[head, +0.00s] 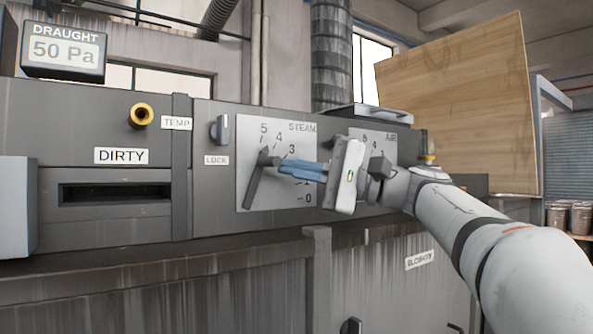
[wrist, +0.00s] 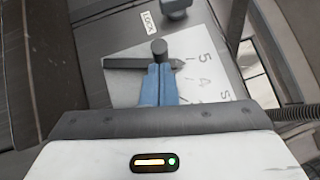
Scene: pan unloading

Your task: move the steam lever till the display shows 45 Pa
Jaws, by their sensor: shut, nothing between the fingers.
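The draught display (head: 63,50) reads 50 Pa. The steam lever (head: 256,184) is a dark grey bar on the white STEAM plate (head: 250,128). Its pointed upper end lies near the 5 and 4 marks, and its long end hangs down, slightly left. In the wrist view the lever (wrist: 125,63) lies sideways, with a round stub (wrist: 159,48) standing out from it. My gripper (head: 283,169) has its blue fingers shut and empty, with the tips at the lever's right side. In the wrist view the fingertips (wrist: 159,68) overlap the lever beside the stub; contact is unclear.
A LOCK knob (head: 219,129) sits left of the STEAM plate. An AIR plate (head: 357,133) with its own lever (head: 380,166) stands close to the right, partly behind my gripper. A brass knob (head: 141,115) and a dark slot (head: 117,194) are further left.

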